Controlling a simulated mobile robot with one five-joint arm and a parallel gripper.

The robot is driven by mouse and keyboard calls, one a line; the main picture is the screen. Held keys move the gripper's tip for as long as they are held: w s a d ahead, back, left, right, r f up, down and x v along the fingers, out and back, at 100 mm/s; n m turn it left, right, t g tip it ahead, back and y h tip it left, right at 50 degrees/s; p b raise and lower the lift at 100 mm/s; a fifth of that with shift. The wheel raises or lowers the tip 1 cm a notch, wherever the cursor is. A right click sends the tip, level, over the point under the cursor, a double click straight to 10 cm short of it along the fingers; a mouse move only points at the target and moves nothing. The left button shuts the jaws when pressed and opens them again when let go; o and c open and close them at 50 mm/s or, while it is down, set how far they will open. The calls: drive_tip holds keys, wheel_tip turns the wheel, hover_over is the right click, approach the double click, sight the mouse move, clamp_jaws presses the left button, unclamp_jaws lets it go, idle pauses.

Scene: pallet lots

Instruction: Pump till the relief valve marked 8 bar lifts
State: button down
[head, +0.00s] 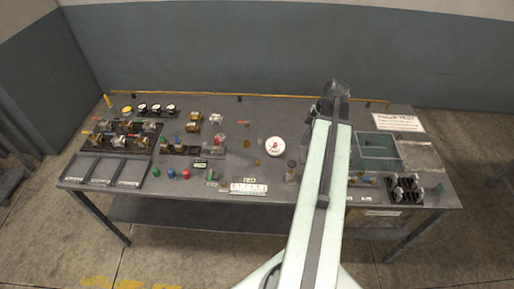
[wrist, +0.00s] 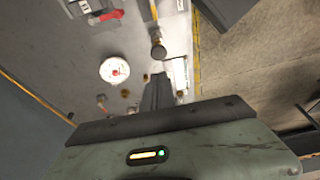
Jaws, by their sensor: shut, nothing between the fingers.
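A white round gauge (head: 275,146) with a red mark lies on the workbench right of centre. It also shows in the wrist view (wrist: 114,70). Brass valve-like fittings (head: 192,122) stand on the bench left of the gauge, with more on a dark rack (head: 118,144) at the left. I cannot read any 8 bar marking, nor tell which part is the pump. My gripper (wrist: 158,80) is shut and empty, above the bench near the gauge and a dark-topped post (wrist: 157,48). In the head view my arm hides the bench behind it.
A greenish open bin (head: 364,160) and a white sign (head: 398,121) are at the right. Several black-handled parts (head: 405,190) stand at front right. Grey trays (head: 100,181) are at front left. Coloured caps (head: 186,173) lie near the front edge. A yellow rail (head: 200,94) runs along the back.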

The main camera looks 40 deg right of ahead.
sight(294, 164)
drive_tip(key=shift+w+a+r, duration=0.1)
drive_tip(key=shift+a+r, duration=0.05)
drive_tip(key=shift+r, duration=0.55)
drive_tip(key=shift+f, duration=0.1)
drive_tip(key=b+x, duration=1.3)
drive_tip(key=shift+s+d+f, duration=0.2)
drive_tip(key=shift+s+d, duration=0.15)
drive_tip(key=shift+f, duration=0.3)
wheel_tip(294, 164, down, 4)
drive_tip(key=b, duration=0.4)
drive_tip(key=shift+r, duration=0.2)
drive_tip(key=shift+s, duration=0.15)
